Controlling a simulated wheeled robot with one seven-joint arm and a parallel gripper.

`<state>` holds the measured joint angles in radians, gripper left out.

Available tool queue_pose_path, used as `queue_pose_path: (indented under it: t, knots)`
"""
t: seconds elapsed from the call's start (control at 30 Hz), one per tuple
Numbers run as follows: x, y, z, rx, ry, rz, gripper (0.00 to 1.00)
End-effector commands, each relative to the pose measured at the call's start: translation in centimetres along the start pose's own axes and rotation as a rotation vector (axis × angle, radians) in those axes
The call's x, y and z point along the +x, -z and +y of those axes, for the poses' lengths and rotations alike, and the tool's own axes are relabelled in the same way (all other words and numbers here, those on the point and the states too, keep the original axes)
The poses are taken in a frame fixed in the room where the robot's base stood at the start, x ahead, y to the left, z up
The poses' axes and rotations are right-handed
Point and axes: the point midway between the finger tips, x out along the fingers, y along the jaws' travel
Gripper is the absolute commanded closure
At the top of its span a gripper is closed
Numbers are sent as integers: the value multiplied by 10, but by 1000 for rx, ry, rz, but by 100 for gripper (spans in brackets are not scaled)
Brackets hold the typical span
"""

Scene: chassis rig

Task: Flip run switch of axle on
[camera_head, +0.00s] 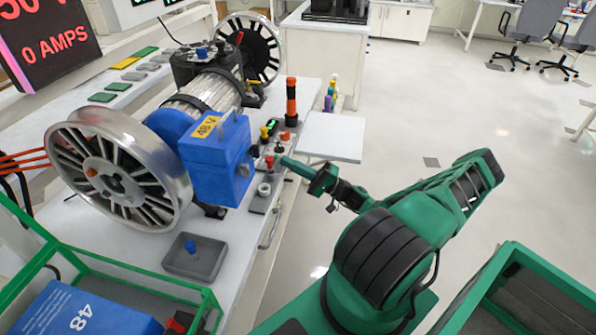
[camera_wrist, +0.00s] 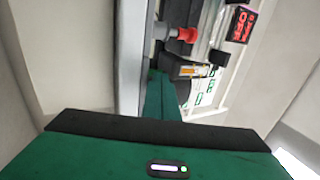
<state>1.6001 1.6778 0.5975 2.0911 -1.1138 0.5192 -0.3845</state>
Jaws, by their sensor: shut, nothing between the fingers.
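The axle rig is a motor (camera_head: 208,92) between two spoked wheels, with a blue 48 V box (camera_head: 216,160) in front. Small controls stand on the bench edge beside the box, including a red knob (camera_head: 269,160). A red knob also shows in the wrist view (camera_wrist: 187,35). I cannot tell for sure which control is the run switch. My gripper (camera_head: 285,162) is shut and empty, its tip close to these controls from the right. In the wrist view its green fingers (camera_wrist: 160,98) reach toward a dark part with a yellow label (camera_wrist: 187,71). Contact is unclear.
An orange-and-black upright handle (camera_head: 291,103) stands behind the controls. A grey tray (camera_head: 195,258) with a blue piece lies at the front. A green-framed bin (camera_head: 120,275) is at lower left. A red-lettered display (camera_wrist: 240,25) shows in the wrist view. Open floor lies to the right.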

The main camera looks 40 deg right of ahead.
Motion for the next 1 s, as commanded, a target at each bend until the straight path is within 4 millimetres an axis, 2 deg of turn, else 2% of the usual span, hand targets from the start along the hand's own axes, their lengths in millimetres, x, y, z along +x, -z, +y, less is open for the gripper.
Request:
queue_pose_path:
  t: [0.13,0.43,0.47,1.0]
  knots:
    - [8,0,0,1,0,0,100]
    - [8,0,0,0,0,1,100]
    - [12,-6,2,3,1,0,100]
    - [10,0,-3,0,-64,0,100]
